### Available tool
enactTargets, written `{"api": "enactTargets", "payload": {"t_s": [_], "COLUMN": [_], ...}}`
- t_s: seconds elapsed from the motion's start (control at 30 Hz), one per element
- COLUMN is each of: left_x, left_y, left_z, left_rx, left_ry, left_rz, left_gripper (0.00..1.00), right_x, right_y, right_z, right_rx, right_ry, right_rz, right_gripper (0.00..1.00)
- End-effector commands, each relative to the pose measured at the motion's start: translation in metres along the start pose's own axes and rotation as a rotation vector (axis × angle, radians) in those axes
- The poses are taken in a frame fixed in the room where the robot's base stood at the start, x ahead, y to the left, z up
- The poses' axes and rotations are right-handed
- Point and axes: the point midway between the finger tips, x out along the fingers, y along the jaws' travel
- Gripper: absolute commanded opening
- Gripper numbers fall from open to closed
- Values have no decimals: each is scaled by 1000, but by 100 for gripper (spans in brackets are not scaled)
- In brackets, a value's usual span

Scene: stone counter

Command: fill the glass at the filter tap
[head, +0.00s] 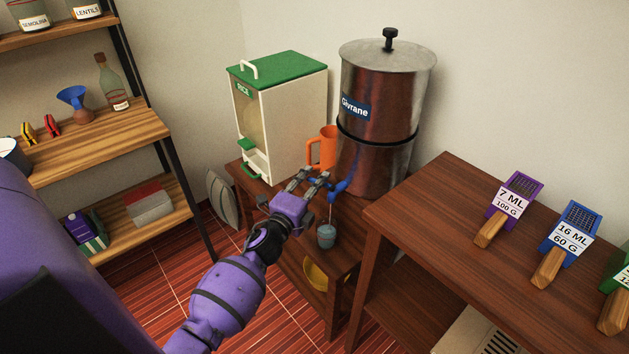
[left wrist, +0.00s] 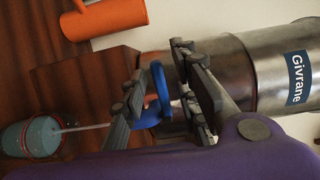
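The metal filter (head: 372,165), labelled Givrane, stands on the low wooden stand and also shows in the left wrist view (left wrist: 262,75). Its blue tap (head: 341,187) is low on its front. A thin stream runs from the tap down into the small glass (head: 326,238). In the left wrist view the glass (left wrist: 32,138) looks bluish inside with a red ring; its exact level is hard to tell. My left gripper (head: 308,181) is at the tap, its fingers apart, with the blue tap handle (left wrist: 160,88) showing between them. My right gripper is not in view.
An orange mug (head: 327,147) stands between the filter and the green-lidded rice dispenser (head: 285,115). A yellow bowl (head: 316,276) sits on the lower shelf. A wooden table (head: 440,205) with several labelled scoops is at right. Shelves (head: 110,140) stand at left.

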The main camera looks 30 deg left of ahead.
Motion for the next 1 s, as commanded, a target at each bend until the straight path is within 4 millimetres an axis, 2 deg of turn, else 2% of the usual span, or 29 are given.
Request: {"api": "enactTargets", "payload": {"t_s": [0.13,0.37,0.6,1.0], "left_x": [8,9,8,9], "left_y": [0,0,0,0], "left_z": [0,0,0,1], "left_rx": [0,1,1,4], "left_ry": [0,-1,0,12], "left_rz": [0,1,1,1], "left_gripper": [28,28,0,0], "right_x": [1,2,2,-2], "right_y": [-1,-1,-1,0], "right_z": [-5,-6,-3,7], "right_rx": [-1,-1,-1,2], "right_ry": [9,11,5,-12], "right_rz": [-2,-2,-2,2], "right_gripper": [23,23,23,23]}}
